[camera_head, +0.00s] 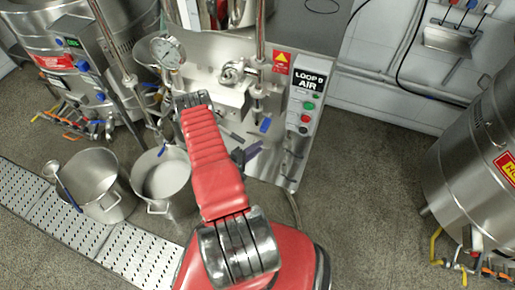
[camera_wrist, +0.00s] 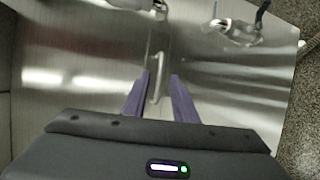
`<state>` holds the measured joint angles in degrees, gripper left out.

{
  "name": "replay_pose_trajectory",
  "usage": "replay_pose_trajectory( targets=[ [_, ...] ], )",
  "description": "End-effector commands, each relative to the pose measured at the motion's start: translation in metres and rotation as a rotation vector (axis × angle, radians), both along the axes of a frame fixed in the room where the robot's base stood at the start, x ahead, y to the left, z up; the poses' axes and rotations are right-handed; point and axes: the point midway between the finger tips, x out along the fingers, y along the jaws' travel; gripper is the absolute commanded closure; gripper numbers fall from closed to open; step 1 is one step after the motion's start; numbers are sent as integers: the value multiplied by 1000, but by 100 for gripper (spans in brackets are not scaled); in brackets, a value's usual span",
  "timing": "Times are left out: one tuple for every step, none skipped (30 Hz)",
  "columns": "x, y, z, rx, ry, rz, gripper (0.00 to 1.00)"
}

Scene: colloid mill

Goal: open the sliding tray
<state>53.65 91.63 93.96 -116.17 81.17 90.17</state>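My gripper (camera_wrist: 160,76) shows in the wrist view with its two purple fingers apart. A metal bar handle (camera_wrist: 155,82) stands out from a brushed steel surface and appears in the gap between the fingertips. I cannot tell whether the fingers reach around it in depth, and neither finger visibly touches it. The sliding tray cannot be told apart clearly from the steel panels around the handle. In the head view, my gripper (camera_head: 250,152) is a small purple shape in front of the steel machine (camera_head: 270,171), and my red arm hides part of that machine.
A control box (camera_head: 303,108) labelled LOOP'D AIR stands right of my gripper. Two steel pots (camera_head: 100,190) (camera_head: 162,178) stand on the left, by a perforated floor strip (camera_head: 140,255). A steel tank (camera_head: 475,150) is at right. The floor between (camera_head: 370,180) is clear.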

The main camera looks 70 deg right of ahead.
Motion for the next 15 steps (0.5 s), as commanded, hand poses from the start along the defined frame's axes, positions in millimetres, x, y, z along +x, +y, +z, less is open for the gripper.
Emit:
replay_pose_trajectory(
  targets=[
    [-2,-2,-1,0,0,-1,74],
    [-2,-3,-1,0,0,-1,74],
    [-2,-4,-1,0,1,0,74],
    [-2,-4,-1,0,1,0,74],
    [-3,-4,-1,0,1,0,74],
    [-2,-4,-1,0,1,1,74],
    [-2,-4,-1,0,1,1,74],
    [-2,-4,-1,0,1,1,74],
    [-2,-4,-1,0,1,1,74],
    [-2,-4,-1,0,1,1,74],
    [-2,-4,-1,0,1,1,75],
    [-2,-4,-1,0,1,1,78],
    [-2,-4,-1,0,1,0,80],
    [-2,-4,-1,0,1,0,82],
    [-2,-4,-1,0,1,0,85]
  ],
)
